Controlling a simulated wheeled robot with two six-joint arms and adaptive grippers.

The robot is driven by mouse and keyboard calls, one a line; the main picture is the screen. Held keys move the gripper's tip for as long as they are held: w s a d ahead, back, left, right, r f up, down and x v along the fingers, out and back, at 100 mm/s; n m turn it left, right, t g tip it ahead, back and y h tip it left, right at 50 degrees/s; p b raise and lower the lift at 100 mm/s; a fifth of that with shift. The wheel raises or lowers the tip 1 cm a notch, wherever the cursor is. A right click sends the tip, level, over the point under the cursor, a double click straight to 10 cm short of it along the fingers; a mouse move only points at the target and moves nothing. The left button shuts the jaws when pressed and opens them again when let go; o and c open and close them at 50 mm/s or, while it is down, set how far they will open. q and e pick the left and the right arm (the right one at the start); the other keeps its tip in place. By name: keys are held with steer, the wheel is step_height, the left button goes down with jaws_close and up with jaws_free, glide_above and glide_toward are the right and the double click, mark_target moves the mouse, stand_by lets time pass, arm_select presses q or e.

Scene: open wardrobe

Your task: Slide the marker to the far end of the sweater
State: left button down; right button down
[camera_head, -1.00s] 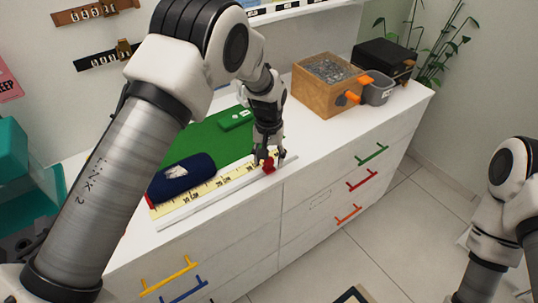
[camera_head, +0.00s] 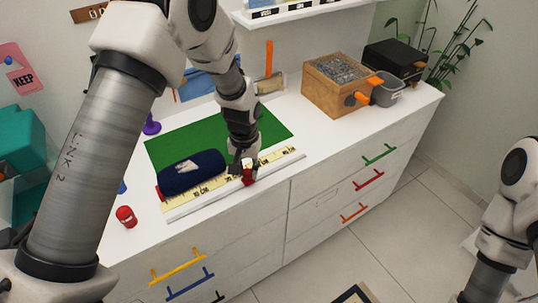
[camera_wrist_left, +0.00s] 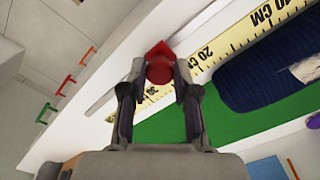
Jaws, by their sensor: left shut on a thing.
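The marker (camera_head: 247,173) is a small red slider on the thin rail (camera_head: 215,201) along the yellow centimetre ruler (camera_head: 208,187). My left gripper (camera_head: 245,167) is shut on it; the marker also shows between the fingers in the left wrist view (camera_wrist_left: 160,68). The sweater (camera_head: 192,172) is a rolled dark blue bundle with a white patch, lying along the ruler on the green mat (camera_head: 270,126). The marker is a little to the right of the sweater's right end in the head view. My right gripper is outside the view.
A red-capped item (camera_head: 126,216) stands left of the rail. A wooden box (camera_head: 335,94) of grey bits, a grey bin (camera_head: 388,92) and a black box (camera_head: 395,60) stand at the back right. Drawers with coloured handles are below the white top.

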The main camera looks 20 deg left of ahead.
arm_select(q)
steer(key=shift+s+a+f, duration=0.1)
steer(key=shift+s+a, duration=0.35)
steer(key=shift+s, duration=0.2)
steer(key=shift+s+a+f, duration=0.1)
steer(key=shift+s+a, duration=0.35)
steer(key=shift+s, duration=0.15)
steer(key=c, duration=0.9)
jaws_free()
steer(key=shift+w, duration=0.1)
steer(key=shift+o, duration=0.2)
steer(key=shift+w+a+f, duration=0.1)
steer(key=shift+w, duration=0.1)
steer(key=shift+r, duration=0.25)
step_height(320, 180, up, 12)
steer(key=shift+f, duration=0.25)
